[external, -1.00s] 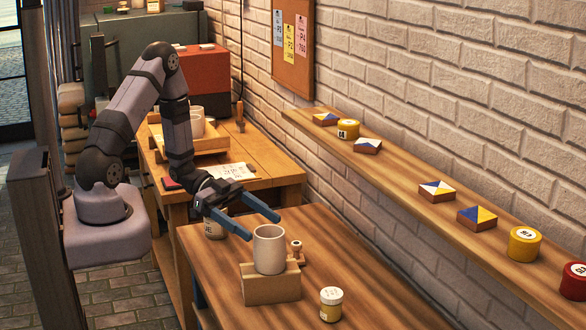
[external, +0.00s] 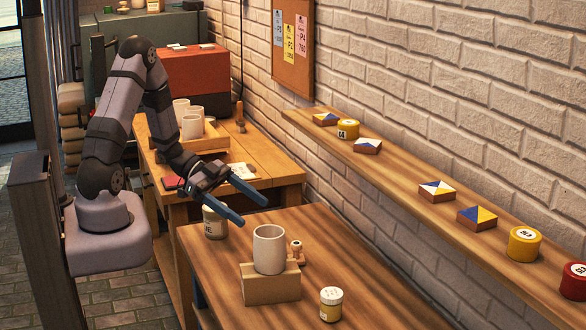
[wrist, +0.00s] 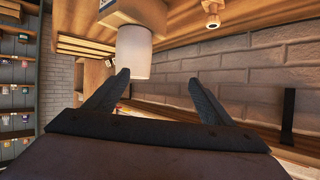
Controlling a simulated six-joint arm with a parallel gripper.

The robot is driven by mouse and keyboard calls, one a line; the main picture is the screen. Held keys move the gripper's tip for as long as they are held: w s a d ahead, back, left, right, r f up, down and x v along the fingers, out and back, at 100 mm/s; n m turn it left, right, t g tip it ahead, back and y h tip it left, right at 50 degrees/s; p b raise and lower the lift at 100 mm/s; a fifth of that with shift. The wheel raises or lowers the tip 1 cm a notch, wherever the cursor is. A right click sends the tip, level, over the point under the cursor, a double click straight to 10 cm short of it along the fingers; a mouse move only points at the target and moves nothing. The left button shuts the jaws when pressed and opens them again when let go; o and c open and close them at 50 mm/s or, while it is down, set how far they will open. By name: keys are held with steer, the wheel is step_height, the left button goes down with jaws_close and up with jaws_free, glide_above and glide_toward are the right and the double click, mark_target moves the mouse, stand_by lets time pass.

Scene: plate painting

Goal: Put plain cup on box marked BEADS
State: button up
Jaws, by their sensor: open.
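A plain pale cup (external: 269,249) stands upright on a small light-wood box (external: 271,289) on the front table. No marking is readable on the box's visible faces, so I cannot tell whether it is the one marked BEADS. My gripper (external: 253,211) is open and empty, behind and above the cup, apart from it. In the wrist view the scene appears upside down. The cup (wrist: 134,52) hangs from the box (wrist: 138,12) at the top, beyond my open fingers (wrist: 158,80) and nearer the left one.
A white-labelled jar (external: 214,225), a wooden stamp-like knob (external: 296,252) and a yellow jar (external: 331,303) stand around the box. Two more pale cups (external: 192,127) sit on a tray (external: 207,145) behind. A wall shelf (external: 397,183) runs along the right.

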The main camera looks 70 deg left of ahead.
steer(key=w+a+n+y, duration=0.5)
steer(key=w+a+y, duration=0.15)
steer(key=y, duration=0.35)
steer(key=s+d+n+g, duration=0.3)
steer(key=s+d, duration=0.3)
steer(key=s, duration=0.3)
steer(key=s+d+n+g, duration=0.2)
steer(key=s+d+g, duration=0.3)
steer(key=s, duration=0.5)
steer(key=shift+s+d+f+n+g, duration=0.2)
steer(key=shift+d+n+g, duration=0.15)
steer(key=shift+d, duration=0.3)
steer(key=shift+o, duration=0.3)
